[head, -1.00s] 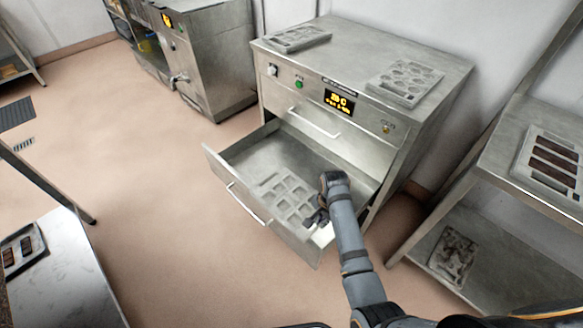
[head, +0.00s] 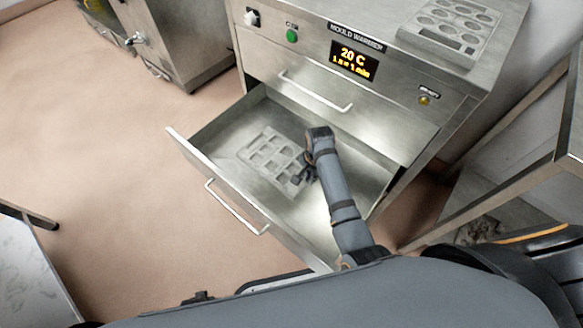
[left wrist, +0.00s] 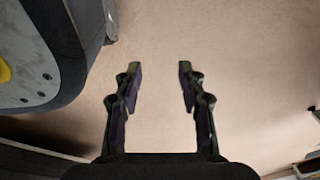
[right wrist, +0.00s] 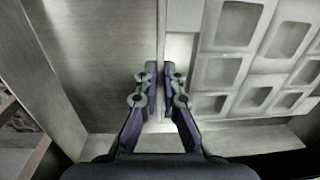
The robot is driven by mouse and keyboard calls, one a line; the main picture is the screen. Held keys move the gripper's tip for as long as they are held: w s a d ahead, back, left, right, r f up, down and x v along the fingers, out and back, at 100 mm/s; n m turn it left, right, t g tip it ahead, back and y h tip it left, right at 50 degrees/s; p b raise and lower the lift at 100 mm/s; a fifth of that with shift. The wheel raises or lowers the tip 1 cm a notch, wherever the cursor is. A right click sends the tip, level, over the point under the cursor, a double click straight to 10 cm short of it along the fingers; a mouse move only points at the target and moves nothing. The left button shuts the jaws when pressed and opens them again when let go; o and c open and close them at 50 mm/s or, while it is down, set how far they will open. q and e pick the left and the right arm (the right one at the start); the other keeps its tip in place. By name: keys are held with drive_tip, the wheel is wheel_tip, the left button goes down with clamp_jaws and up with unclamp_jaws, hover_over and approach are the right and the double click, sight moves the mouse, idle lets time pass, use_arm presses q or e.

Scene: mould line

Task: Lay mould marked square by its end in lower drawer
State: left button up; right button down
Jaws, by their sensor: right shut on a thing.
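A pale grey mould (head: 270,158) with several squarish cavities is inside the open lower drawer (head: 228,192), towards its left part. My right gripper (head: 301,176) is shut on the mould's near right end. In the right wrist view the closed fingertips (right wrist: 160,78) pinch the edge of the mould (right wrist: 225,52), which extends to the right. I cannot tell whether the mould touches the drawer floor. No end mark is readable. My left gripper (left wrist: 160,85) is open and empty above bare floor, outside the head view.
The mould warmer (head: 300,55) has its upper drawer (head: 345,115) shut. Another mould (head: 455,25) with rounded cavities lies on its top. A metal rack (head: 530,165) stands close at the right. The drawer floor right of my gripper is clear.

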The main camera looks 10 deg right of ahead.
wheel_tip(320, 180, down, 5)
drive_tip(key=shift+f+b, duration=0.15)
drive_tip(key=shift+b, duration=0.8)
drive_tip(key=shift+f, duration=0.7)
use_arm(q)
drive_tip(key=w+d+r+b, duration=0.1)
drive_tip(key=w+r, duration=0.2)
drive_tip(key=w, duration=0.2)
drive_tip(key=shift+w, duration=0.4)
use_arm(e)
drive_tip(key=shift+f, duration=1.5)
use_arm(q)
drive_tip(key=shift+b, duration=0.3)
use_arm(e)
drive_tip(key=shift+f, duration=0.1)
drive_tip(key=c, duration=1.5)
unclamp_jaws()
drive_tip(key=shift+s, duration=0.1)
use_arm(q)
drive_tip(key=s+a+f+p, duration=0.1)
drive_tip(key=s+f+p, duration=0.2)
drive_tip(key=s, duration=0.4)
drive_tip(key=shift+p, duration=0.65)
use_arm(e)
wheel_tip(320, 180, up, 12)
drive_tip(key=shift+s+d, duration=0.25)
